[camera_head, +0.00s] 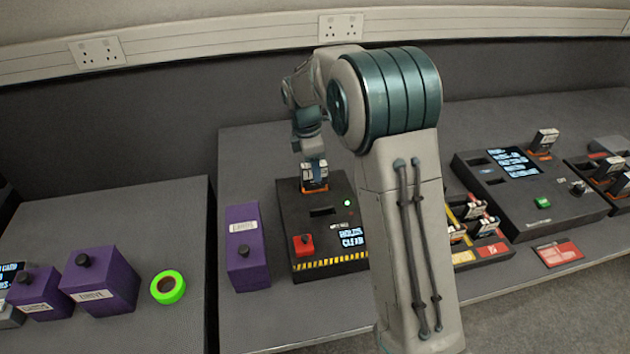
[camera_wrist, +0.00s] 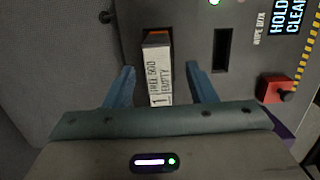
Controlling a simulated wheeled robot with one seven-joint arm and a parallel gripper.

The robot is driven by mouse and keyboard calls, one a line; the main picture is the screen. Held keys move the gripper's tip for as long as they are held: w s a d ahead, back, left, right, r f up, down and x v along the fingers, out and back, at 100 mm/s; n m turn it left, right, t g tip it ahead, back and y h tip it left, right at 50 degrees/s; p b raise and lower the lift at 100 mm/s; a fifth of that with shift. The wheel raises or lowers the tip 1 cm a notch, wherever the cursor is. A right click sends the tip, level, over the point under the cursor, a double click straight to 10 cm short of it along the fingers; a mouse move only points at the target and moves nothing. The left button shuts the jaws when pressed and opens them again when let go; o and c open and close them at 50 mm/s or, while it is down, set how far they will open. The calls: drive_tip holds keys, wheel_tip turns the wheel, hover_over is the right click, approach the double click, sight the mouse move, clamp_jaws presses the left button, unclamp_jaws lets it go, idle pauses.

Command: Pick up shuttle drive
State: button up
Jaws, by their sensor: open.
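A small drive, probably the shuttle drive, stands in an orange-edged slot at the back of a black console; it has a white label in the head view (camera_head: 316,177). In the wrist view the drive (camera_wrist: 158,75) shows a label that seems to end in "EMPTY". My gripper (camera_wrist: 162,84) is open, with one blue finger on each side of the drive and a visible gap on both sides. In the head view my gripper (camera_head: 315,163) is just above the drive, and partly hides it. I cannot tell how far down the fingers reach.
Another console (camera_head: 560,208) and racked drives stand right. My arm hides part of the bench.

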drive_tip(key=shift+w+d+f, duration=0.1)
drive_tip(key=shift+d+f, duration=0.1)
drive_tip(key=shift+f, duration=1.6)
clamp_jaws()
